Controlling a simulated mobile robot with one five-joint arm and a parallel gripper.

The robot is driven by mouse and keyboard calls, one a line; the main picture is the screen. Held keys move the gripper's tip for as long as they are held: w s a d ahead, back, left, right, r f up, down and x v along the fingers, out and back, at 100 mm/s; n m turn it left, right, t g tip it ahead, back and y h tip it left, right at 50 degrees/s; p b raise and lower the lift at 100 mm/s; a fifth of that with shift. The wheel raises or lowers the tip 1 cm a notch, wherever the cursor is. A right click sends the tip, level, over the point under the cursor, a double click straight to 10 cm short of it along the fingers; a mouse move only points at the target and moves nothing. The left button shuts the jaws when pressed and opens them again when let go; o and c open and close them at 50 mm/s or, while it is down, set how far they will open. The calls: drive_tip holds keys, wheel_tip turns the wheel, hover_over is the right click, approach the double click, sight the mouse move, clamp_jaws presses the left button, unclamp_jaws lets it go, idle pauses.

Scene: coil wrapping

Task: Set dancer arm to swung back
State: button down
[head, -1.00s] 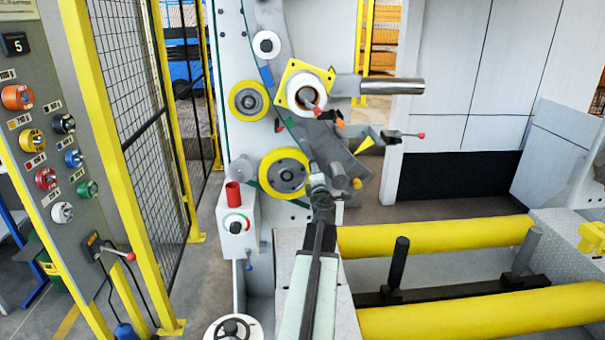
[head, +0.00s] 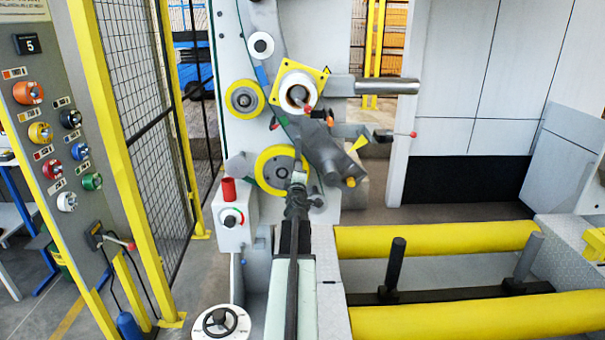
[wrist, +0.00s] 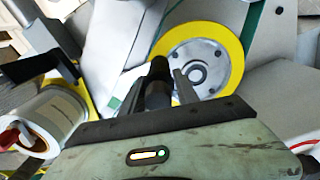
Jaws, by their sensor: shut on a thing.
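My gripper (head: 298,180) is in front of the lower yellow-rimmed roller on the upright machine panel. In the wrist view, my gripper (wrist: 160,92) is shut on a dark round bar (wrist: 157,80), which looks like the handle of the dancer arm. The roller's grey hub shows just behind the fingers. In the head view, the bar is largely hidden by my gripper and forearm. A dark grey arm-like piece (head: 325,155) slants down to the right beside my gripper; I cannot tell how it joins the held bar.
The lower yellow-rimmed roller (head: 275,168) and upper roller (head: 244,99) are close by. A yellow square flange (head: 317,76) and steel shaft (head: 390,87) stick out above. Yellow rails (head: 440,238) lie at lower right.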

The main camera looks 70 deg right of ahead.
drive_tip(key=shift+w, duration=0.15)
drive_tip(key=c, duration=1.2)
unclamp_jaws()
drive_tip(key=shift+o, duration=0.2)
drive_tip(key=shift+d, duration=0.1)
drive_tip(key=v, duration=0.8)
drive_tip(key=shift+d, duration=0.1)
